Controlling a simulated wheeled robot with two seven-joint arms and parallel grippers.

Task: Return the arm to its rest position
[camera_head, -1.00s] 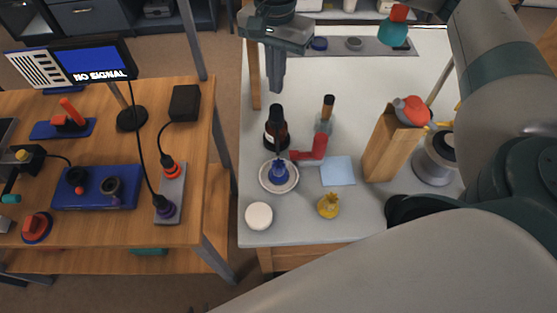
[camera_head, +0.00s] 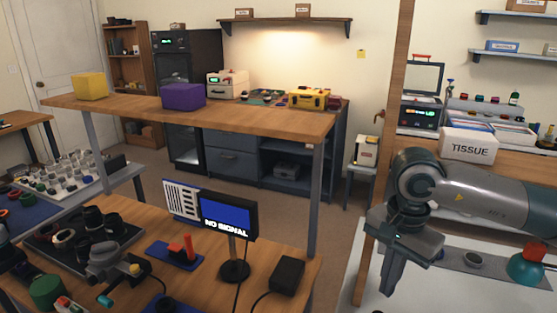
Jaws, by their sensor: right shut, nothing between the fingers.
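My right arm reaches in from the right of the head view. Its gripper (camera_head: 391,278) points down, with its fingers together and nothing between them. It hangs over the left part of the white-topped table (camera_head: 425,292), clear of the things there. The fingertips show, but the table's front part is below the picture. My left gripper is not clearly seen.
A wooden post (camera_head: 392,95) rises beside the gripper. The monitor (camera_head: 228,214) stands on the left workbench.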

